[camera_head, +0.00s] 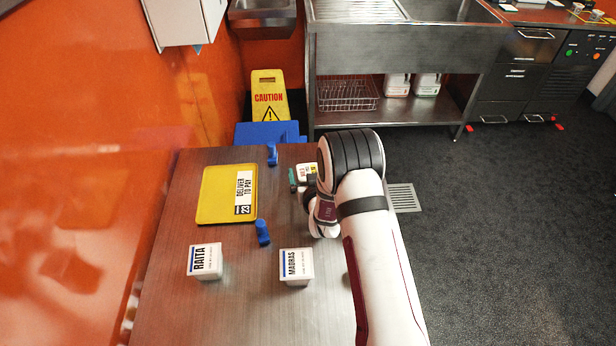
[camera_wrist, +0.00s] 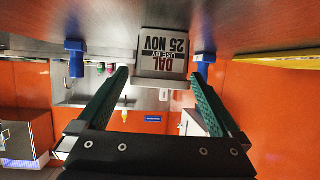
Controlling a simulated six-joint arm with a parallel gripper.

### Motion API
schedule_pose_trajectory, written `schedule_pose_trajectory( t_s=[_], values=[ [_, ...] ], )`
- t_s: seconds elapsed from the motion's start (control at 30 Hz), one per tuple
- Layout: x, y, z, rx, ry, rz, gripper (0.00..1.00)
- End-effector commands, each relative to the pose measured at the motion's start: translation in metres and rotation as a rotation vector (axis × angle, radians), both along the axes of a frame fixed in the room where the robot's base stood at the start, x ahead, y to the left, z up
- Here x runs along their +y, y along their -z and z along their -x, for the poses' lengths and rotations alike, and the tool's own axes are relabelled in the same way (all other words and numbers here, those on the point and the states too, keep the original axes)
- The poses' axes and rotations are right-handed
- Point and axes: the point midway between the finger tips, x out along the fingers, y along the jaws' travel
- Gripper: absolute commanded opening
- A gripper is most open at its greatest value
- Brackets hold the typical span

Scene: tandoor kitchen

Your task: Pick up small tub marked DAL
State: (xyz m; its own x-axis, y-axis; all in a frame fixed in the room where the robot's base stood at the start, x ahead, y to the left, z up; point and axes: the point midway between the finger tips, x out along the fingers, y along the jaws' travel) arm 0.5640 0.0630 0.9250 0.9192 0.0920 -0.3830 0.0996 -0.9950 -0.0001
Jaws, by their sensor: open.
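The small white tub marked DAL (camera_wrist: 163,52) shows upside down at the top middle of the wrist view, with "USE BY 25 NOV" on its label. My gripper (camera_wrist: 162,82) is open, with green-lined fingers to either side of the tub in this view. Nothing is shut between them. In the head view a white labelled tub (camera_head: 308,168) stands at the table's far right part, partly hidden by my gripper (camera_head: 297,182); its lettering is too small to read there. I cannot tell whether the fingers touch the tub.
A MADRAS tub (camera_head: 297,265) and a RAITA tub (camera_head: 205,261) stand on the nearer table (camera_head: 250,325). A yellow tray (camera_head: 215,198) with a label lies at left. Two blue objects stand upright, one at the back (camera_head: 272,154) and one mid-table (camera_head: 263,232).

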Motion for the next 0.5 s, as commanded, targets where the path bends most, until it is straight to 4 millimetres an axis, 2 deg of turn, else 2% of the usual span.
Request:
schedule_pose_trajectory(
  t_s=[0.1, 0.27, 0.5],
  values=[
    [0.0007, 0.0028, -0.007, 0.0, 0.0, 0.001, 1.0],
    [0.0008, 0.0027, -0.0067, 0.0, 0.0, 0.001, 0.98],
    [0.0007, 0.0027, -0.0064, 0.0, 0.0, 0.0, 0.55]
  ],
)
